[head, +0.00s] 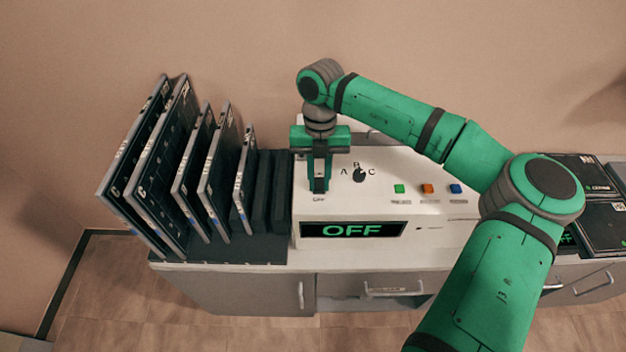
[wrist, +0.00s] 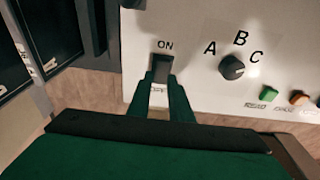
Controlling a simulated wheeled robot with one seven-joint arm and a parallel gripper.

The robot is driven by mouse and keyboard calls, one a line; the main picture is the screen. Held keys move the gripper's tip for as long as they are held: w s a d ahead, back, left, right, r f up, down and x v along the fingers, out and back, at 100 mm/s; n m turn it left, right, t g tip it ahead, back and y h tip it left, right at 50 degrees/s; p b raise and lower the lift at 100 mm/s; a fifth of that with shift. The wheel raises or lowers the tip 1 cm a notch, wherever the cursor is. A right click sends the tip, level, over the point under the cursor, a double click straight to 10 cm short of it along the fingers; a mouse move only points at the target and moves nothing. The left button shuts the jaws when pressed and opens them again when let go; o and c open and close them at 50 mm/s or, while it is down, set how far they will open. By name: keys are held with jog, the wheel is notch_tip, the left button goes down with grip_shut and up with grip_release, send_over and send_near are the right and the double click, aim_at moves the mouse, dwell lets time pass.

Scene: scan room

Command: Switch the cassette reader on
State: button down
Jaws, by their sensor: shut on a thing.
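The cassette reader (head: 430,190) is a white console whose black display (head: 352,230) reads OFF in green. Its dark power switch (wrist: 163,66) has ON printed at one end, and the label at the other end is partly covered by my fingers. My gripper (head: 319,188) points down at the left of the panel, with its fingertips at the switch. The wrist view shows the two fingers (wrist: 163,82) closed in around the switch, one on each side. In the head view my gripper hides most of the switch.
A black selector knob (wrist: 232,67) marked A, B, C sits right of the switch. Green (head: 399,188), orange (head: 427,189) and blue (head: 456,188) buttons lie further right. A rack of upright cassettes (head: 190,180) stands close on the left. Dark cassettes (head: 600,225) lie at far right.

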jog(key=shift+w+d+g, duration=0.1)
jog(key=shift+w+g, duration=0.1)
jog(key=shift+g, duration=0.45)
jog(key=shift+w+g, duration=0.2)
jog(key=shift+g, duration=0.45)
jog(key=shift+a, duration=0.2)
jog(key=c, duration=1.7)
grip_release()
jog(key=shift+d, duration=0.1)
jog(key=shift+o, duration=0.6)
jog(key=shift+d, duration=0.2)
jog(key=shift+w+a+r, duration=0.1)
jog(key=shift+a+r, duration=0.1)
jog(key=shift+r, duration=0.15)
jog(key=v, duration=1)
jog(key=shift+d, duration=0.25)
